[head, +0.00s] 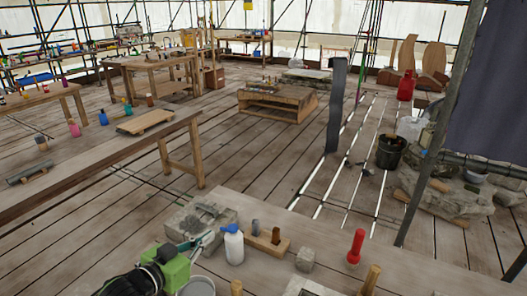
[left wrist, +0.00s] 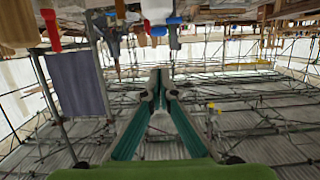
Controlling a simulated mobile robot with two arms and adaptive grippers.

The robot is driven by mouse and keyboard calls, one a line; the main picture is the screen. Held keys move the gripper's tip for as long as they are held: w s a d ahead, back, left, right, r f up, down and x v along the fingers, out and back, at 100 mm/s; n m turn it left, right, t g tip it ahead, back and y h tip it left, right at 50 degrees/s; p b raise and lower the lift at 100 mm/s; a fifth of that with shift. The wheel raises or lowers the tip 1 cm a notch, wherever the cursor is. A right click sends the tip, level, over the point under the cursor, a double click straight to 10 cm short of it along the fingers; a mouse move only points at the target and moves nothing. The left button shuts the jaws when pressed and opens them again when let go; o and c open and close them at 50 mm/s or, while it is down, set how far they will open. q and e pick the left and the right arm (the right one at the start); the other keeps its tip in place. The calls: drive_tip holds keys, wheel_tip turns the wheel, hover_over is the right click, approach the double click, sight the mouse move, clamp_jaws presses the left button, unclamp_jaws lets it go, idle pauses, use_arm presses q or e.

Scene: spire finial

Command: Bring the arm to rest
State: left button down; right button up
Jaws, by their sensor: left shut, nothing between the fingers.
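My left gripper (head: 208,238) comes in at the bottom left of the head view, with a green body and slim grey-green fingers. Its fingers are beside a white bottle with a blue cap (head: 233,245) and in front of a grey stone block (head: 200,217). I cannot tell whether they touch either. In the left wrist view the two fingers (left wrist: 160,78) meet at their tips, shut with nothing between them. That view appears upside down, with the bench items along its top edge. My right gripper is in neither view.
The near bench holds a wooden block (head: 266,244), a red bottle (head: 356,246), a small stone cube (head: 305,260) and a pale round container (head: 197,287). A long wooden table (head: 80,168) stands at the left. Open plank floor lies beyond, with a black bucket (head: 390,152) at right.

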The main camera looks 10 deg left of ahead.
use_arm(q)
drive_tip(key=s+d+f+n+g+y, duration=0.1)
drive_tip(key=s+d+f+g+y, duration=0.25)
drive_tip(key=s+f, duration=0.8)
drive_tip(key=s+f+n+g+y, duration=0.15)
drive_tip(key=s+g, duration=0.25)
drive_tip(key=s, duration=0.5)
drive_tip(key=s+f+m+g, duration=0.1)
drive_tip(key=s+f+g, duration=0.2)
drive_tip(key=s, duration=0.7)
wheel_tip(320, 180, down, 29)
drive_tip(key=s+g+b, duration=0.1)
drive_tip(key=s+b, duration=0.1)
drive_tip(key=s+a+f+g+b, duration=0.1)
drive_tip(key=s+a+f, duration=0.2)
drive_tip(key=s+f, duration=1.3)
drive_tip(key=shift+s+f+b, duration=0.25)
drive_tip(key=shift+s+b, duration=0.1)
drive_tip(key=shift+s, duration=0.05)
drive_tip(key=shift+a+g, duration=0.1)
drive_tip(key=shift+g, duration=0.15)
